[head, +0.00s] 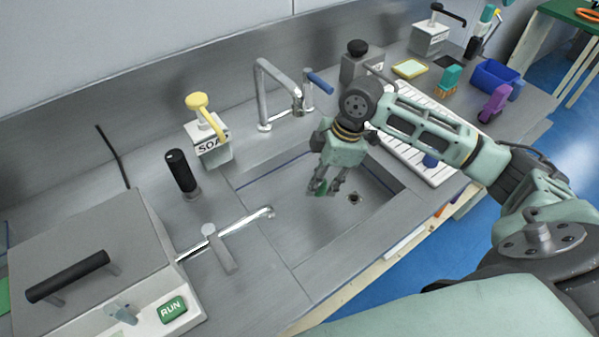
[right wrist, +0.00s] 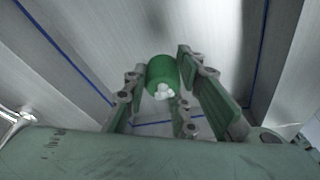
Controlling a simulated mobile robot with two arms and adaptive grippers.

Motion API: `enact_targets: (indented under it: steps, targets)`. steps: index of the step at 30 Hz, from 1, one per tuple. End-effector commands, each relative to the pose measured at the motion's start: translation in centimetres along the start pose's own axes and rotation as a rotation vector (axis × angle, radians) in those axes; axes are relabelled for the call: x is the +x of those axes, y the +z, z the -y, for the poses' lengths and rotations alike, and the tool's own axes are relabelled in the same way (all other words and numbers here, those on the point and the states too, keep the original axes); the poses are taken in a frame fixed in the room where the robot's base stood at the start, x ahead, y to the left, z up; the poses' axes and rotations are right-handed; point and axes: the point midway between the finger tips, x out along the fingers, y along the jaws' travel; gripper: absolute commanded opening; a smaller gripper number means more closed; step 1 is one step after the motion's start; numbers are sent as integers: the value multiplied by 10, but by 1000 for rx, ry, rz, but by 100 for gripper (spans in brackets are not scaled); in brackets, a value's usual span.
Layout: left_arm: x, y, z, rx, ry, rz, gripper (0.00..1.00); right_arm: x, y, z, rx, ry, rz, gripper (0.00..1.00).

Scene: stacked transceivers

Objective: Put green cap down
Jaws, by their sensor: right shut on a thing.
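The green cap (right wrist: 160,77) is a short green cylinder with several small white pieces showing at its near end. My right gripper (right wrist: 158,88) is shut on it, with a finger on each side. In the head view the right gripper (head: 323,190) points down over the sink basin (head: 282,212), and the green cap (head: 320,187) shows small between its fingertips. I cannot tell how high the cap is above the basin floor. My left gripper is not in view.
A tall faucet (head: 264,95) stands behind the basin, and a low faucet (head: 235,226) reaches over its left side. A soap dispenser (head: 211,143) and a black cylinder (head: 181,171) stand left. A white ribbed rack (head: 408,152) lies right. The basin floor around the drain (head: 354,198) is clear.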

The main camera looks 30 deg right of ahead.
Motion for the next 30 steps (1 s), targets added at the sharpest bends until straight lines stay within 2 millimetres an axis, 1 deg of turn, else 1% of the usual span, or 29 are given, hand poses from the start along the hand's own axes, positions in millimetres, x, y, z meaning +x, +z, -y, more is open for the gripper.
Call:
enact_targets:
  steps: [1, 5, 6, 9, 12, 17, 24, 27, 30]
  targets:
    - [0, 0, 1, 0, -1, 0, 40, 12, 3, 1, 2, -4, 0, 0]
    - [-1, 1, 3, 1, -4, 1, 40, 40, 11, 2, 2, -4, 0, 0]
    - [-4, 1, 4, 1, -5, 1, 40, 36, 4, -10, 1, 5, -6, 0]
    - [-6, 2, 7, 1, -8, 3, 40, 38, -4, -26, 1, 3, -4, 0]
    - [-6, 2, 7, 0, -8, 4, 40, 40, -8, -35, 0, 1, -3, 0]
    - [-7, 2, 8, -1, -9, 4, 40, 41, -12, -44, 1, 1, -3, 0]
    - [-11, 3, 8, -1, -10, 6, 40, 44, -26, -73, -1, 2, -3, 0]
    - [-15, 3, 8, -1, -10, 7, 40, 54, -22, -71, 0, -2, 1, 0]
    - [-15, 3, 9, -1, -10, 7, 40, 57, -21, -72, -2, 1, -1, 0]
